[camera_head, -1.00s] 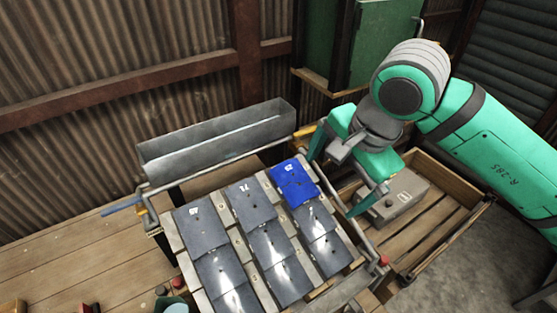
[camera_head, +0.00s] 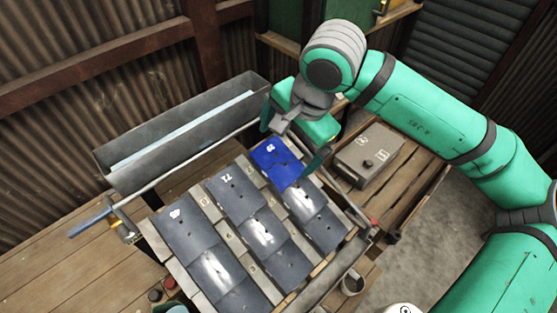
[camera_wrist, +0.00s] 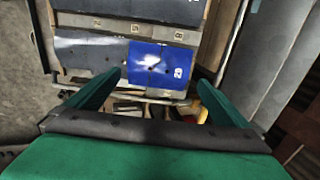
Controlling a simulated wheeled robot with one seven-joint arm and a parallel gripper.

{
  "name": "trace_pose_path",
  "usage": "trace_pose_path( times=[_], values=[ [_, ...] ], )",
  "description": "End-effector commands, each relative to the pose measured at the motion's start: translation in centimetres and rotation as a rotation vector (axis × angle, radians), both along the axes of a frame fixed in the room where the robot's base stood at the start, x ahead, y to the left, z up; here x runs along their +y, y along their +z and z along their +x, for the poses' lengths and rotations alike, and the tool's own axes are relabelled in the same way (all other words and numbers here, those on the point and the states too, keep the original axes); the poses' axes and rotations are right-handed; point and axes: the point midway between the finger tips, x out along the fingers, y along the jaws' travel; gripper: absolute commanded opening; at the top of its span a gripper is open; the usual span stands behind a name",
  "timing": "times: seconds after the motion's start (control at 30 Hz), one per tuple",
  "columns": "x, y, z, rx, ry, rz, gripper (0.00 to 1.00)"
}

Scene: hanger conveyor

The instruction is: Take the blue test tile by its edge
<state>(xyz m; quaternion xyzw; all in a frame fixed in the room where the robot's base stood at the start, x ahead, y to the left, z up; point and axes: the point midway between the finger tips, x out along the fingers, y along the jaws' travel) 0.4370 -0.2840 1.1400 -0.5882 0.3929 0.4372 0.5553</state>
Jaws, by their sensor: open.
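The blue test tile (camera_head: 277,163) lies at the upper right end of a tilted rack, above a column of dark grey tiles. It has white markings and small dark holes. My gripper (camera_head: 291,146) is open, its two green fingers set apart over the tile's upper edge area. In the wrist view the tile (camera_wrist: 160,64) is ahead of the fingers, roughly midway between them. My gripper in that view (camera_wrist: 152,88) holds nothing. I cannot tell whether a finger touches the tile.
Dark grey tiles (camera_head: 187,235) fill the rest of the rack. A long grey trough (camera_head: 120,178) stands behind it. A grey box (camera_head: 368,152) sits on wooden slats to the right. A metal cup (camera_head: 352,283) stands at the front right.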

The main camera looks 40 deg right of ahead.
Motion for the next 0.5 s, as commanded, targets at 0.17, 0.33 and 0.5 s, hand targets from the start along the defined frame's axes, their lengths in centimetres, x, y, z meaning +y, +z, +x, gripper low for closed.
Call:
trace_pose_path(
  times=[0.17, 0.33, 0.5],
  values=[
    [0.3, -2.4, 0.6, 0.001, 0.002, 0.003, 1.00],
    [0.3, -4.2, 1.1, 0.001, 0.001, 0.002, 1.00],
    [0.3, -4.7, 1.3, 0.001, 0.000, 0.001, 1.00]
  ],
)
